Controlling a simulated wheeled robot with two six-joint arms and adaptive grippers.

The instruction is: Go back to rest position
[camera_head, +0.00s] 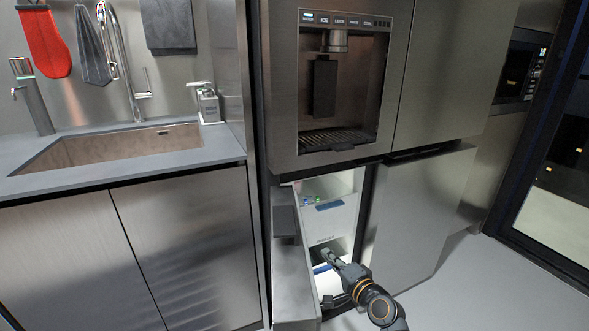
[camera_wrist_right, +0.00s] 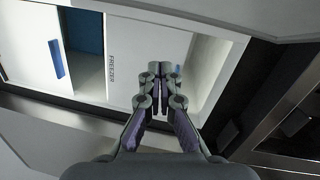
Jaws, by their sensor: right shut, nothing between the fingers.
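My right gripper (camera_head: 330,257) reaches in from the bottom of the head view, in front of the open lower compartment of the fridge (camera_head: 335,215). In the right wrist view the right gripper (camera_wrist_right: 161,72) is shut with nothing between its fingers. It points at the white inside of the compartment, beside a white drawer front marked FREEZER (camera_wrist_right: 125,75). Whether the fingertips touch it I cannot tell. My left gripper is in neither view.
The lower left fridge door (camera_head: 293,265) stands open at the left of my arm. The lower right door (camera_head: 420,215) is at its right. A sink (camera_head: 120,148) and counter lie at the left. Grey floor (camera_head: 480,275) at the right is clear.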

